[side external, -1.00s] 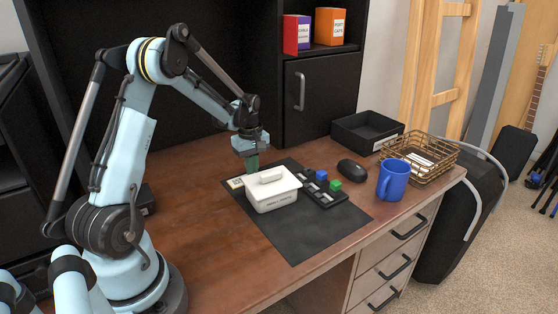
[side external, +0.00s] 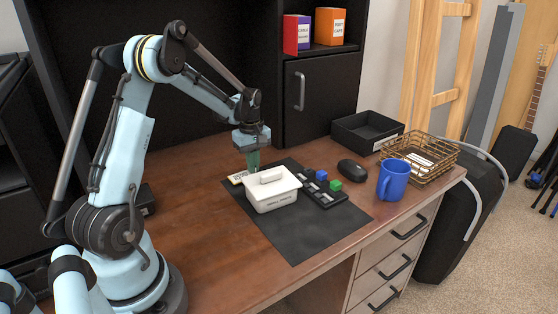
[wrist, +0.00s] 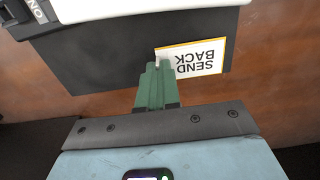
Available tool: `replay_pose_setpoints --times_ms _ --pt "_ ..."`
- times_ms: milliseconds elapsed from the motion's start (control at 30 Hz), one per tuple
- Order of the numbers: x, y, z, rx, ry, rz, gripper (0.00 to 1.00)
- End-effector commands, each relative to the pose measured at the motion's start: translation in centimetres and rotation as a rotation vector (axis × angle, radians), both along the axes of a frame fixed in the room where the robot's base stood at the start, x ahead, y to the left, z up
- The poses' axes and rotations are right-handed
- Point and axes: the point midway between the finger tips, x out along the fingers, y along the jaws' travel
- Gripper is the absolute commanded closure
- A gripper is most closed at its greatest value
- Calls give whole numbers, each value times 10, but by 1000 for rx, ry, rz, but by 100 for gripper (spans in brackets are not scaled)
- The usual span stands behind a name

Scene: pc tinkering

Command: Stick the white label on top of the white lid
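The white label (side external: 238,177) has a yellow border and lies at the left-back corner of the black mat, beside the white box. In the wrist view the label (wrist: 200,60) reads "SEND BACK" upside down. The white lid (side external: 284,185) has a raised handle and sits on the white box (side external: 272,203). My gripper (side external: 252,167) is behind the box with its green fingers low. In the wrist view its fingertips (wrist: 156,66) are together at the label's left edge, with a bit of white between them. How high the label is above the desk is hard to tell.
The black mat (side external: 300,235) is clear in front of the box. A black tray with blue and green keycaps (side external: 335,185), a mouse (side external: 352,170), a blue mug (side external: 393,180) and a wire basket (side external: 440,165) are to the right. A black bin (side external: 365,133) stands behind.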

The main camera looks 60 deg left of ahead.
Motion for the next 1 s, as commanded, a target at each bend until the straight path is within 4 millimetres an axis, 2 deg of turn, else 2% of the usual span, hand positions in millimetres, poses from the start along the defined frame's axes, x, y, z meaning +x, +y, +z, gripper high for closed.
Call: replay_pose_setpoints --times_ms 1000 --pt "5 0 18 0 0 0 100"
